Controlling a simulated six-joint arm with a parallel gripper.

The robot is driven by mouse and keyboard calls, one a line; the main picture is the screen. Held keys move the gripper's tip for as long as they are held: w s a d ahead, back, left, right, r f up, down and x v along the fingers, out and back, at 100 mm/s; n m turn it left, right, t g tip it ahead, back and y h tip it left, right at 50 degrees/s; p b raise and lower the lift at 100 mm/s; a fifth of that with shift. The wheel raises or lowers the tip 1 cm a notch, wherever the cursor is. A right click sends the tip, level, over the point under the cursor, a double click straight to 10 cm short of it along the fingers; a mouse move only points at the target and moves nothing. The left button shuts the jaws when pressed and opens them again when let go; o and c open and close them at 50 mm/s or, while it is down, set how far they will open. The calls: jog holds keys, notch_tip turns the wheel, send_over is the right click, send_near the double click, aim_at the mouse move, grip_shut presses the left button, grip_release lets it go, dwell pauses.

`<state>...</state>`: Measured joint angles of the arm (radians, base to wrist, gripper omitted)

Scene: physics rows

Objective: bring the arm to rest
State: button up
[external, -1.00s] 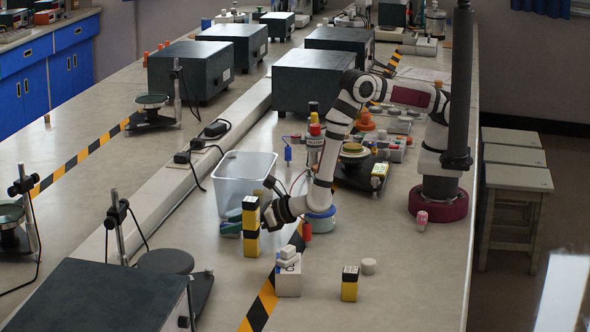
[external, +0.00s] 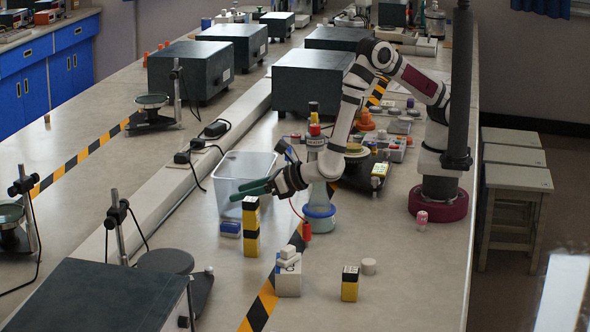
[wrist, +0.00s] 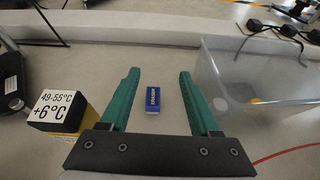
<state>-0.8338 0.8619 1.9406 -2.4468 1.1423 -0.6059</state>
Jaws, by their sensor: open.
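My gripper (external: 254,188) is raised above the bench, level with the top of a yellow-and-black block stack (external: 251,226) and in front of the clear bin. Its green fingers, in the wrist view (wrist: 158,95), stand wide apart with nothing between them. A blue-and-white eraser (wrist: 152,100) lies flat on the bench below, framed between the fingers. It also shows left of the stack in the external view (external: 230,229).
The clear bin (wrist: 256,109) stands right of the fingers in the wrist view, with a small yellow thing inside. The labelled stack top (wrist: 62,112) is close on the left. White blocks (external: 289,276) and a short yellow-and-black block (external: 350,284) stand nearer the camera.

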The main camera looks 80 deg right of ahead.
jog(key=s+d+r+m+g+h, duration=0.1)
jog(key=d+r+m+g+h, duration=0.1)
jog(key=d+r+m+h, duration=0.5)
jog(key=d+r+m+g, duration=0.1)
jog(key=d+r+m, duration=0.3)
jog(key=d, duration=0.8)
jog(key=s+d+r+m+g, duration=0.1)
jog(key=s+d+m+g, duration=0.1)
jog(key=s+d+m, duration=0.1)
jog(key=s+d+m+g, duration=0.2)
jog(key=s+d+m, duration=0.2)
jog(key=m, duration=0.1)
jog(key=s+d+r+m+g, duration=0.1)
jog(key=s+d+m+g, duration=0.1)
jog(key=s+d+m, duration=0.2)
jog(key=shift+r+h, duration=0.3)
jog(key=shift+r, duration=0.05)
jog(key=s+a+m+g+y, duration=0.2)
jog(key=s+m+y, duration=0.2)
jog(key=s+m, duration=0.4)
jog(key=s+a+f+m+g+y, duration=0.1)
jog(key=s+a+m+g+y, duration=0.2)
jog(key=s+m, duration=0.6)
jog(key=s+y, duration=0.1)
jog(key=s, duration=0.2)
jog(key=shift+f+y, duration=0.15)
jog(key=shift+y, duration=0.25)
